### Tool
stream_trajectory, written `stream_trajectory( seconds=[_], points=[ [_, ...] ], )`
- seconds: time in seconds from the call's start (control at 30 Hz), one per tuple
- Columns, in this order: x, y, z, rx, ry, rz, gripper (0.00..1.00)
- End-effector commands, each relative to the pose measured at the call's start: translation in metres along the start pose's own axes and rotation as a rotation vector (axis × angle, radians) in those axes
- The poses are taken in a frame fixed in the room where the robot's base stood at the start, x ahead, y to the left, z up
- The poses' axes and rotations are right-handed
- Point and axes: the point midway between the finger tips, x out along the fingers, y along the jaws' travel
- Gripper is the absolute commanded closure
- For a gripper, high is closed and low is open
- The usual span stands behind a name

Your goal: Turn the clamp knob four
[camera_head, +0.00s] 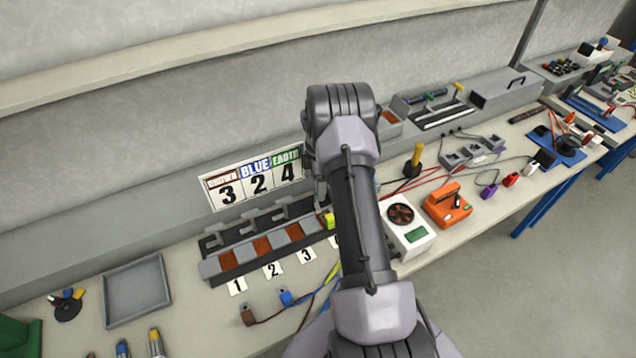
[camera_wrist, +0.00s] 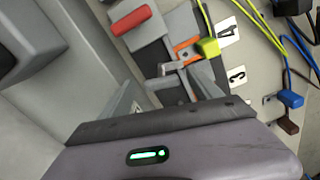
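The charging rack (camera_head: 214,270) stands on the bench with a row of bays labelled 1, 2, 3 and more, and grey clamp brackets (camera_head: 249,222) behind them. A yellow-green plug (camera_head: 328,220) sits at the fourth bay; it also shows in the wrist view (camera_wrist: 208,47), beside label 4 (camera_wrist: 229,37). Grey clamp parts (camera_wrist: 172,72) show behind this plug. My gripper (camera_head: 319,190) is over the back of the fourth bay, mostly hidden by my arm.
A sign (camera_head: 254,180) reads 3, 2, 4 on the wall behind the rack. Blue (camera_head: 286,297) and brown (camera_head: 248,316) plugs lie in front. An empty grey tray (camera_head: 137,291) is left. A white fan box (camera_head: 408,229) and orange device (camera_head: 447,205) stand right.

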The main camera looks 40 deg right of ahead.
Motion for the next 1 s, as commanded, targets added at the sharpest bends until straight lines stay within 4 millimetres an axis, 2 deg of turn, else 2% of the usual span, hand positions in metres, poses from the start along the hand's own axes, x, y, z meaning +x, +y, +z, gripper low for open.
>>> stream_trajectory(
  seconds=[0.23, 0.33, 0.47, 0.7, 0.83, 1.0],
  points=[
    [0.000, 0.000, 0.000, 0.000, 0.000, -0.001, 0.27],
    [-0.010, 0.000, 0.000, 0.000, 0.000, 0.001, 0.27],
    [-0.047, 0.001, 0.000, -0.001, -0.001, 0.004, 0.27],
    [-0.128, 0.001, 0.000, 0.001, 0.000, 0.003, 0.27],
    [-0.157, 0.001, 0.000, 0.000, -0.001, 0.002, 0.27],
    [-0.173, 0.000, 0.000, 0.001, 0.000, 0.000, 0.27]
  ],
)
